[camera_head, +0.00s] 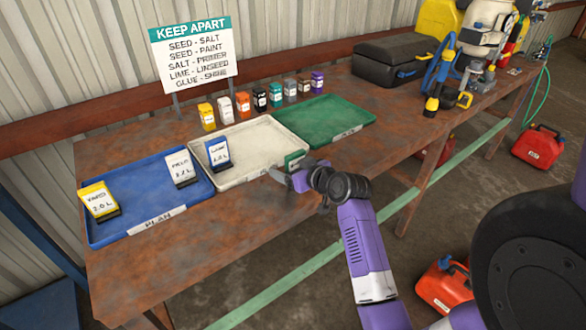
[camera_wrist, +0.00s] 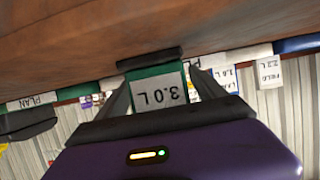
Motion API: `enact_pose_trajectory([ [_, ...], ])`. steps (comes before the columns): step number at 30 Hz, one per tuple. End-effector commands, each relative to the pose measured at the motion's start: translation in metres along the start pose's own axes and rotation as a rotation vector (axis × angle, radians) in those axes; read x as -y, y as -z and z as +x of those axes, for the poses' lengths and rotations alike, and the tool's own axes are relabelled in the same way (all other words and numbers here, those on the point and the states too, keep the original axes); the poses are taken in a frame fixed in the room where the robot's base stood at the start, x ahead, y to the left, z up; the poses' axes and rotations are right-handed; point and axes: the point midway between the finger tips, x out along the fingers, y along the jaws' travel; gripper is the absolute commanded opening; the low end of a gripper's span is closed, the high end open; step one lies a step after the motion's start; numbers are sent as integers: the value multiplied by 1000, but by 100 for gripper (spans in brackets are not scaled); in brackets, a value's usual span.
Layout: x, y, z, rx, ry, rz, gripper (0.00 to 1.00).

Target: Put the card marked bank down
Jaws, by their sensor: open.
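A green card with a white label reading 3.0 L (camera_wrist: 158,94) stands between my gripper's two fingers in the wrist view, upside down there, with its black foot towards the tabletop. Its name is hidden by my gripper, so I cannot read bank on it. In the head view the green card (camera_head: 294,160) shows at the front right corner of the white tray (camera_head: 238,180). My gripper (camera_head: 286,179) is open around it at the tray's front edge. I cannot tell whether the foot touches the surface beneath.
The blue tray (camera_head: 150,214) holds yellow (camera_head: 99,200) and white (camera_head: 180,167) cards. A blue card (camera_head: 218,152) stands at the white tray's left. The green tray (camera_head: 325,118) is empty. Several small containers (camera_head: 260,97) and a KEEP APART sign (camera_head: 193,54) stand behind.

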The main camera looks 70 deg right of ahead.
Motion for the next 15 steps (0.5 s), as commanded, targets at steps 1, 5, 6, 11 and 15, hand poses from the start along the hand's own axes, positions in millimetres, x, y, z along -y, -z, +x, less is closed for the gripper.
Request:
enact_pose_trajectory([
  [1, 0, 3, -1, 0, 0, 0, 80],
  [5, 0, 2, -14, -1, -1, 1, 80],
  [6, 0, 2, -20, -1, -1, 1, 80],
  [11, 0, 2, -54, -1, -1, 0, 80],
  [15, 0, 2, -82, 0, -2, 0, 80],
])
